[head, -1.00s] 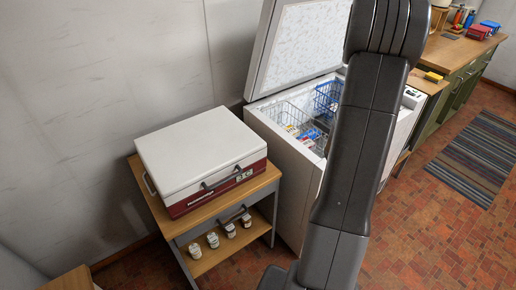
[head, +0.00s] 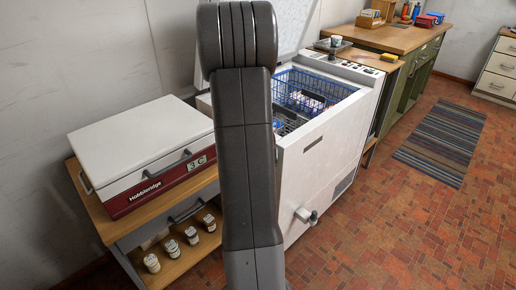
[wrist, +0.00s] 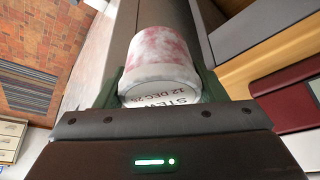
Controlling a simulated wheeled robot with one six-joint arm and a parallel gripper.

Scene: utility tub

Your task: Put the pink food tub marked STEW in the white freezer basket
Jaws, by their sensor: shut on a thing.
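In the wrist view my gripper (wrist: 160,92) is shut on the pink food tub (wrist: 160,55), which looks frosted pink and white. Its white label (wrist: 172,98) reads STEW and a date, seen upside down. The tub sits between the dark green fingers. In the head view my arm hides the gripper and the tub. The open chest freezer (head: 325,150) stands right of my arm. Inside it a blue wire basket (head: 340,92) shows at the right. A greyish wire basket (head: 288,124) shows partly beside my arm; I cannot tell whether it is the white one.
A white and red cool box (head: 145,150) stands on a wooden cart (head: 95,205) at the left, with several small jars (head: 191,235) on its lower shelf. A wooden counter (head: 385,38) and a striped rug (head: 440,150) lie to the right. The brick floor in front is clear.

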